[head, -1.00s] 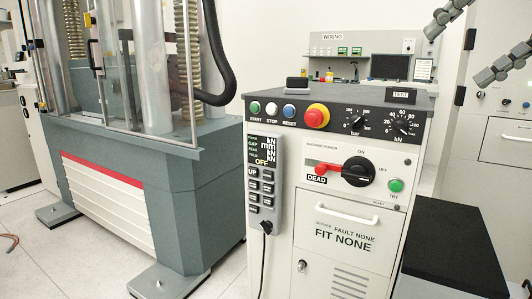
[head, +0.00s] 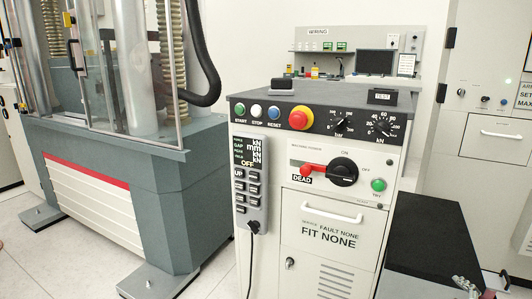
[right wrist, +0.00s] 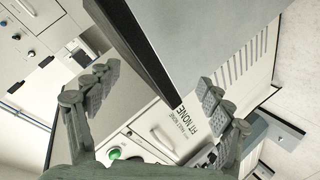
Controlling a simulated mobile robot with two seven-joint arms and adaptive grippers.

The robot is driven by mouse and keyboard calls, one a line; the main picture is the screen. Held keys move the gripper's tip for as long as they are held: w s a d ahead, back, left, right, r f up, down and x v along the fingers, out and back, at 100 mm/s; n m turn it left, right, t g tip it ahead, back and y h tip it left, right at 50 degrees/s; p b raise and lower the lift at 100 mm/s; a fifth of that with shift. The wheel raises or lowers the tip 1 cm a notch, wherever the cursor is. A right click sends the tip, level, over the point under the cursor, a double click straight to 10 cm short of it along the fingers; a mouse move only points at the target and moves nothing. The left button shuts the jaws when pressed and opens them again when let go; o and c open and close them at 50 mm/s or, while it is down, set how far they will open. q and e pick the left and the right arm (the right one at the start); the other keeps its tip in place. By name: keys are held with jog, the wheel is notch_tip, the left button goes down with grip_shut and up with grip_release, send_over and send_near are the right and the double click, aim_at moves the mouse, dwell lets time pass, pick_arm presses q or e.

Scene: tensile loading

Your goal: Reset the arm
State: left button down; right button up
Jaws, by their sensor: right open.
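My right gripper (right wrist: 157,78) is open and empty in the right wrist view, its two segmented grey fingers wide apart. In the head view only small parts of it show at the bottom right edge, by the black-topped block (head: 435,232). It is apart from the control console (head: 330,235), whose front appears sideways between and beyond the fingers in the wrist view. My left gripper is in neither view.
The console carries a blue reset button (head: 274,114), a red mushroom button (head: 300,118), a red-handled switch (head: 314,170) and a handset (head: 250,185). A test machine (head: 110,200) stands left. A wiring bench (head: 350,62) is behind. Pale floor shows between machine and console.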

pick_arm(q)
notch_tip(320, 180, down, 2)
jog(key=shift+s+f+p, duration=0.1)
jog(key=shift+p, duration=0.3)
pick_arm(e)
jog(key=s+a+f+m+g+y, duration=0.2)
jog(key=s+a+f+g, duration=0.6)
jog(key=s+a+f, duration=0.9)
jog(key=s+f+m, duration=0.1)
jog(key=s, duration=0.2)
jog(key=shift+a+f+m+g+y, duration=0.15)
jog(key=shift+a+m+g+y, duration=0.15)
jog(key=shift+m, duration=0.1)
